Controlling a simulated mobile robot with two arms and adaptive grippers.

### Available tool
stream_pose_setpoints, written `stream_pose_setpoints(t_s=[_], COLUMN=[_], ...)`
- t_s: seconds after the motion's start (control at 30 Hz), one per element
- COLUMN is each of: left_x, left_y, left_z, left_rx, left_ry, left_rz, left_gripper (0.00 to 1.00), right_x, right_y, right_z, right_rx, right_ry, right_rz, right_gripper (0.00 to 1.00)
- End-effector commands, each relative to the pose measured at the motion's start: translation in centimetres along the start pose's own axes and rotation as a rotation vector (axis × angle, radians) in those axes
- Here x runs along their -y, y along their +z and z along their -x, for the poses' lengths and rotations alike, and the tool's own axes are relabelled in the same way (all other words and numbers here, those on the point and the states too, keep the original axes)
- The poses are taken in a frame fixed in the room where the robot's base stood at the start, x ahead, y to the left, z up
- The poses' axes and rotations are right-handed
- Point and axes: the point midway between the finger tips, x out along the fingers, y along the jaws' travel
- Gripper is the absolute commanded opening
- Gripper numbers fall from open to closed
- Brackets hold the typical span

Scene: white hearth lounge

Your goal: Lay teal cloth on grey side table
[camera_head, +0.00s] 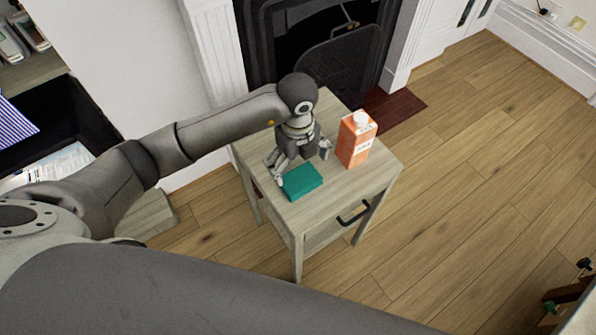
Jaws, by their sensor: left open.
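The teal cloth (302,181) is a folded, flat block lying on the top of the grey side table (352,196), near its front left part. My left gripper (302,168) is above the table, just behind the cloth, with its fingers spread apart. One finger is by the left edge of the cloth and the other is to the right, near the carton. Whether a finger touches the cloth cannot be told. My right gripper is not in view.
An orange and white carton (356,140) stands on the table, right of my left gripper. A black fireplace (335,70) is behind the table. The wooden floor (480,170) to the right is clear. A drawer handle (352,214) is on the table front.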

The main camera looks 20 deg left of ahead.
Motion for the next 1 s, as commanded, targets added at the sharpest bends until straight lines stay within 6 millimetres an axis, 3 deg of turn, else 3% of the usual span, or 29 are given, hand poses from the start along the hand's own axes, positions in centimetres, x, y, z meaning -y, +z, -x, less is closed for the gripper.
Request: stream_pose_setpoints(t_s=[0.1,0.33,1.0], left_x=[0.1,0.1,0.1], left_y=[0.0,0.0,-0.1], left_z=[2.6,5.8,6.4], left_rx=[0.003,0.001,-0.005], left_ry=[-0.004,-0.002,-0.002], left_rz=[-0.002,0.0,-0.003], left_gripper=[1.0,1.0,1.0], right_x=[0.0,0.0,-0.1], right_y=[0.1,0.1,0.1], right_z=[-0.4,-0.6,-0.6], right_rx=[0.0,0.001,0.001], right_ry=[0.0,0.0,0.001], right_rz=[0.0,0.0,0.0], right_gripper=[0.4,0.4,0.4])
